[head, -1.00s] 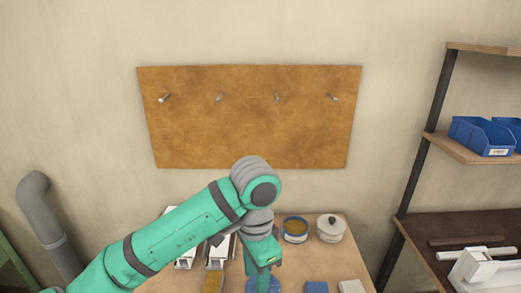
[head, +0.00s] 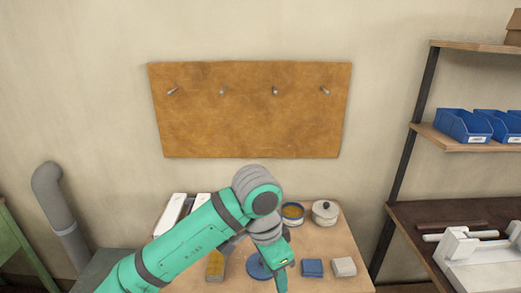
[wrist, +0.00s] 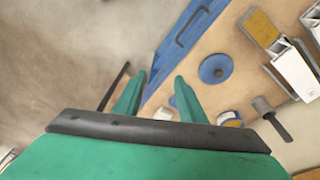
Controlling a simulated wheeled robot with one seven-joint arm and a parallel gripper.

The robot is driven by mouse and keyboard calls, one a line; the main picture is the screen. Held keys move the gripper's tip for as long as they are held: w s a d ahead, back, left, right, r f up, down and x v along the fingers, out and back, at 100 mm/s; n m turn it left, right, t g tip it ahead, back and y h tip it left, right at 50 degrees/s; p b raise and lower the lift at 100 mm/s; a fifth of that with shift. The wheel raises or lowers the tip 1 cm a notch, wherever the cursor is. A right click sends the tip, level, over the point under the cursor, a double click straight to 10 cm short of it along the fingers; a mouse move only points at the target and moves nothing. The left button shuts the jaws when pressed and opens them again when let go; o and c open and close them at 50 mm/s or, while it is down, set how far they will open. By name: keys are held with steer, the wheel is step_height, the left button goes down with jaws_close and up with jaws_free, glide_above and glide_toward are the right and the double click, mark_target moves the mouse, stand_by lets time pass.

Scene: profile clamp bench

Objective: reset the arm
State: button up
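My gripper (wrist: 160,80) is open, with two green fingers apart and nothing between them in the wrist view. In the head view my green arm reaches from the lower left, and its end hangs over the front of the workbench (head: 322,240). A round blue disc (head: 256,268) lies on the bench just left of the arm's end. The disc also shows in the wrist view (wrist: 215,68), beyond the fingertips and to their right.
On the bench stand a blue bowl (head: 292,214), a lidded pot (head: 325,213), a blue block (head: 312,268), a white block (head: 344,267) and a yellow-brown block (head: 214,269). A pegboard (head: 250,120) hangs behind. A shelf with blue bins (head: 463,125) stands right, a grey pipe (head: 58,210) left.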

steer(key=w+d+n+t+h, duration=0.35)
steer(key=d+h, duration=0.25)
steer(key=d, duration=0.4)
steer(key=w+d+n+t+h, duration=0.2)
steer(key=d+t+h, duration=0.3)
steer(key=d, duration=0.6)
steer(key=s+a+f+n+t+y, duration=0.45)
steer(key=s+a+f+n, duration=0.2)
steer(key=f, duration=0.35)
steer(key=s+a+f+n+t+y, duration=0.3)
steer(key=s+a+f+n+y, duration=0.3)
steer(key=f, duration=0.5)
steer(key=s+a+m, duration=0.1)
steer(key=s+a, duration=0.3)
steer(key=s, duration=0.4)
steer(key=s+a+f+m+y, duration=0.1)
steer(key=s+a, duration=0.3)
steer(key=s, duration=0.4)
steer(key=s+a+m+g+y, duration=0.1)
steer(key=s+a+m, duration=0.2)
steer(key=s, duration=0.5)
steer(key=shift+a+f, duration=0.15)
steer(key=shift+a, duration=0.3)
